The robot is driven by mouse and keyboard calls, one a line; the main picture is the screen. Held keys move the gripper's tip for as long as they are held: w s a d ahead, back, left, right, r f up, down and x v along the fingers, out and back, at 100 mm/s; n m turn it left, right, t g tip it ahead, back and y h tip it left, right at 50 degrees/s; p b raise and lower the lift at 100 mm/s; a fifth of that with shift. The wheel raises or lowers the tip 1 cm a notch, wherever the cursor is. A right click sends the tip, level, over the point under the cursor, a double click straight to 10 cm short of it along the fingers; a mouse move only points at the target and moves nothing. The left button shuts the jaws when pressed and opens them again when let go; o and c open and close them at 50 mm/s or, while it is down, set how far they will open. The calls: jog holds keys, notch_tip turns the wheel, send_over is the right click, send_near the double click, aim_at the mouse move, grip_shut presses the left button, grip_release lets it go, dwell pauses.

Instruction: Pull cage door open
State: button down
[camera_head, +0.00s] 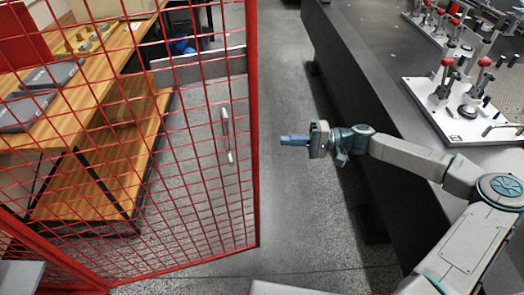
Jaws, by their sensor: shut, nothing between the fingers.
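The cage door (258,150) is a red frame with red wire mesh, standing in the left half of the head view. A light grey vertical handle (227,136) is fixed on the mesh near its right edge. The door's right edge stands free, with open floor beyond it. My gripper (284,140) is to the right of that edge, pointing left, at about the handle's height in the picture. Its fingers are shut and empty. It appears apart from the door; the exact depth gap is hard to tell.
A long dark grey table (350,65) runs along the right, close beside my arm, carrying a white fixture plate (455,122) with red-knobbed clamps. Behind the mesh stands a wooden workbench (95,90) with dark trays. Speckled floor (285,210) is clear between door and table.

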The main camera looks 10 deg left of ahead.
jog(key=s+a+b, duration=0.2)
jog(key=s+a, duration=0.2)
jog(key=a, duration=0.3)
jog(key=shift+s+a+r+t+y, duration=0.2)
jog(key=shift+s+a+t+y, duration=0.05)
jog(key=shift+t+y, duration=0.05)
jog(key=shift+s, duration=0.1)
dwell(0.4)
